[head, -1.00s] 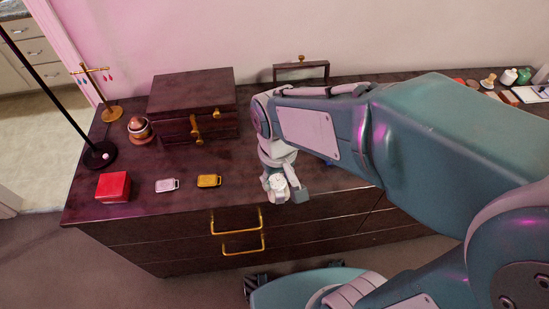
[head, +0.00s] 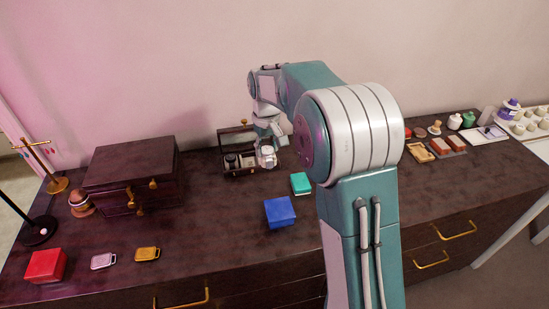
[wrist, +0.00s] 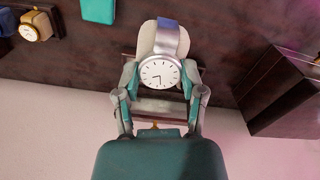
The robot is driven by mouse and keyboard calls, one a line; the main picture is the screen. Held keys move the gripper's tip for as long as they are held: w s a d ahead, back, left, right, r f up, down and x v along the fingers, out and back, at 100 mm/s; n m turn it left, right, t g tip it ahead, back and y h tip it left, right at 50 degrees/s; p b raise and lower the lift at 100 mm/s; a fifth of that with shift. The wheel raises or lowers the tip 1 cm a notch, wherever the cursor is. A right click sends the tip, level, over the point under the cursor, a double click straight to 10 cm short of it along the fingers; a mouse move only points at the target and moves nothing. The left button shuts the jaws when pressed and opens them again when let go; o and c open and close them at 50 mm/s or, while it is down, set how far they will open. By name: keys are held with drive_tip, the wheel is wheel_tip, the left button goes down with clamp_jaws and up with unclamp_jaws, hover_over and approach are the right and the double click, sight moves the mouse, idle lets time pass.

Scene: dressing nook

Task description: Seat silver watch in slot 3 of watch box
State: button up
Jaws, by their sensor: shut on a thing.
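The silver watch (head: 267,155) has a white round dial and a silver strap around a pale cushion. My gripper (wrist: 160,82) is shut on it, with one finger on each side, as the wrist view shows. The dark watch box (head: 240,174) stands near the wall with its lid (head: 236,137) raised. It holds a dark item and pale contents at its left and middle. My gripper holds the watch at the box's right end, in front of or over it. The height gap and the slot below are hidden.
A teal box (head: 301,183) and a blue box (head: 280,211) stand right and front of the watch box. A large dark chest (head: 133,178) stands to the left. A red box (head: 45,265) and two small tags lie at front left. Bare dresser top lies between.

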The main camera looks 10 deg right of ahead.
drive_tip(key=w+d+f, duration=0.1)
drive_tip(key=w+f, duration=0.2)
drive_tip(key=w, duration=0.1)
drive_tip(key=w+d+f, duration=0.1)
drive_tip(key=w+f, duration=0.2)
drive_tip(key=w, duration=0.2)
drive_tip(key=w+f, duration=0.3)
drive_tip(key=w, duration=0.1)
drive_tip(key=shift+w+d+f, duration=0.35)
drive_tip(key=shift+d, duration=0.05)
drive_tip(key=shift+w+f, duration=0.15)
drive_tip(key=shift+f, duration=1.45)
drive_tip(key=shift+f, duration=0.25)
drive_tip(key=o, duration=1.2)
drive_tip(key=shift+r, duration=0.1)
